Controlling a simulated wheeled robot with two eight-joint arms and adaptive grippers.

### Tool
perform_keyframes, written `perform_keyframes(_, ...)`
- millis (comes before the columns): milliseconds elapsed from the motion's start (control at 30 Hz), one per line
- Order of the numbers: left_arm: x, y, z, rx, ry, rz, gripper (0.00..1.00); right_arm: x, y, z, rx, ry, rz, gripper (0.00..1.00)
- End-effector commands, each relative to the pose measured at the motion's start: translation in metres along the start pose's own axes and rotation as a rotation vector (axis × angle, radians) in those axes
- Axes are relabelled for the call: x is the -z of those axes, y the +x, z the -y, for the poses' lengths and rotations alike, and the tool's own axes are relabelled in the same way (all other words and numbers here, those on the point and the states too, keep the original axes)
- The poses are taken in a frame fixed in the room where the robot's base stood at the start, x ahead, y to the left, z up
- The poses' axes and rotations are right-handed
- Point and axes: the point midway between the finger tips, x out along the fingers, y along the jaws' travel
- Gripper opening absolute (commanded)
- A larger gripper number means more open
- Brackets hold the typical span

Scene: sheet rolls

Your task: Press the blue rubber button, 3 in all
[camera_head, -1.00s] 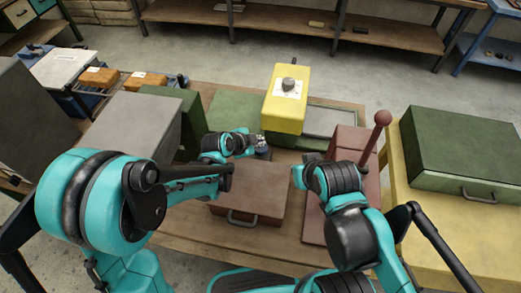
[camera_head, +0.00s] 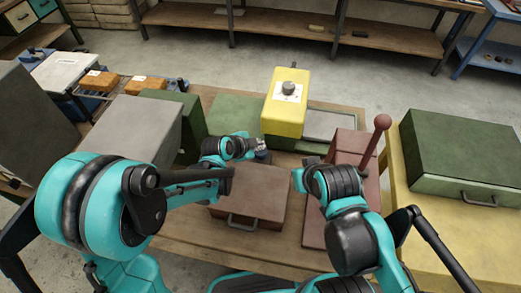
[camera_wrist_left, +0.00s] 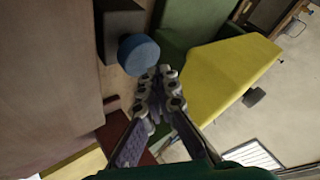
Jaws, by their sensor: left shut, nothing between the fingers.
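The blue rubber button (camera_wrist_left: 138,54) is a round blue cap on a dark block (camera_wrist_left: 124,22) in the left wrist view. My left gripper (camera_wrist_left: 158,74) is shut and empty, its fingertips close beside the button's edge in that picture. I cannot tell whether they touch it. In the head view my left gripper (camera_head: 262,148) is small, behind the brown case, and the button there is largely hidden by it. My right arm reaches in beside the red-brown lever box, and its fingers cannot be made out.
A brown case (camera_head: 250,192) lies in front of my left gripper. A yellow box (camera_head: 284,115) with a dark knob stands behind it. A red-brown box with a ball-topped lever (camera_head: 371,150) is at the right. Grey and green boxes crowd the left.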

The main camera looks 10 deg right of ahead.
Motion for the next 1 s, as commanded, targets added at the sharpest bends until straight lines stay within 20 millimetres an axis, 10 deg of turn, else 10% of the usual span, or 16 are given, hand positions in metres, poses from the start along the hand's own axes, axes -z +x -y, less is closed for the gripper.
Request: perform_keyframes(1000,-0.0044,0.006,-0.0045,0.0,0.0,0.0,0.0,-0.0056,0.0079,0.0,0.0,0.0,0.0,0.0)
